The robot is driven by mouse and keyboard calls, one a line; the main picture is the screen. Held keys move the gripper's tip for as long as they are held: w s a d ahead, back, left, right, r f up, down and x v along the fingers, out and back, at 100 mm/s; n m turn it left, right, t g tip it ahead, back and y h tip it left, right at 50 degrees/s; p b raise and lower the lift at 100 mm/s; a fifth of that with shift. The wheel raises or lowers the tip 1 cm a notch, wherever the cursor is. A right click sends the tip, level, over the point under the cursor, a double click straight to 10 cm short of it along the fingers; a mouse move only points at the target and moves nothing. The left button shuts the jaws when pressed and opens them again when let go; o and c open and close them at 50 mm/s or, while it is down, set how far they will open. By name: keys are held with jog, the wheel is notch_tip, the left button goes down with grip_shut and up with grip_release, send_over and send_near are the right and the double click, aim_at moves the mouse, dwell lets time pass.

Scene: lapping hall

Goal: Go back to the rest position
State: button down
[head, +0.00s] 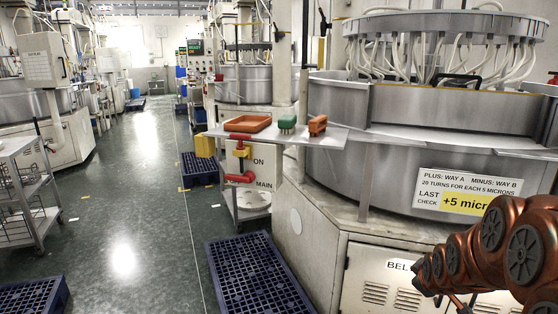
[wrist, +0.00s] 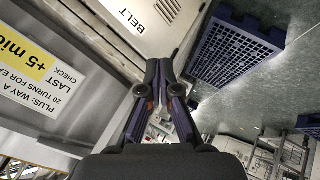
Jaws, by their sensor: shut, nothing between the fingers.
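My gripper (wrist: 158,68) shows in the wrist view with its two dark fingers together and nothing between them. In that view it hangs in front of the machine's white cabinet door (wrist: 150,25) marked BELT, and I see no contact with it. In the head view my copper-coloured arm fills the lower right, in front of the same cabinet (head: 375,280). The gripper's fingertips cannot be made out clearly there.
A metal shelf (head: 340,138) holds an orange tray (head: 247,124), a green brush (head: 287,122) and an orange-brown object (head: 318,125). Red (head: 239,178) and yellow (head: 243,150) valve handles sit below. Blue pallets (head: 258,275) lie on the floor. The aisle (head: 135,190) at left is clear.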

jog(key=s+a+r+m+g+p, duration=0.2)
jog(key=s+a+r+p, duration=0.3)
jog(key=s, duration=0.7)
jog(key=s+a+r+m+g+y+p, duration=0.1)
jog(key=s+a+r+m+g+p, duration=0.1)
jog(key=s+a+r+g+p, duration=0.2)
jog(key=s+a+r+m+g+y+p, duration=0.1)
jog(key=s+a+r+p, duration=0.5)
jog(key=s, duration=1.4)
jog(key=a+r+m+g, duration=0.1)
jog(key=a+r+g, duration=0.1)
jog(key=r, duration=0.3)
jog(key=shift+a+m+g+p, duration=0.3)
jog(key=shift+a, duration=0.25)
jog(key=shift+s, duration=0.1)
